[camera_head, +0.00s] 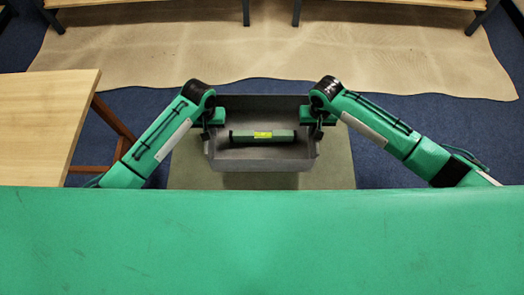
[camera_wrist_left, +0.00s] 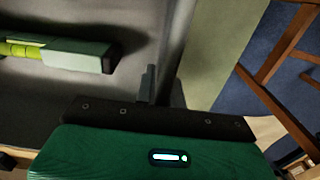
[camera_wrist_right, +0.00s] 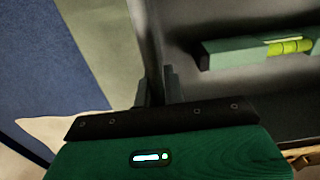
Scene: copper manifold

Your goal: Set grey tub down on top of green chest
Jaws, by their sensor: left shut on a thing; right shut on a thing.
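The grey tub (camera_head: 262,104) is an open box in the middle of the head view, with a green spirit level (camera_head: 285,136) lying inside it. My left gripper (camera_head: 208,131) is shut on the tub's left wall, which also shows in the left wrist view (camera_wrist_left: 177,40). My right gripper (camera_head: 316,131) is shut on the right wall, also seen in the right wrist view (camera_wrist_right: 153,45). The pale green top of the green chest (camera_head: 338,172) lies beneath the tub and shows on both sides of it. I cannot tell whether the tub touches the chest.
A wooden table (camera_head: 45,115) stands at the left, close to my left arm. A beige mat (camera_head: 270,50) lies on the blue floor (camera_head: 400,130) behind the chest, with wooden furniture at the far edge. Blue floor is clear right of the chest.

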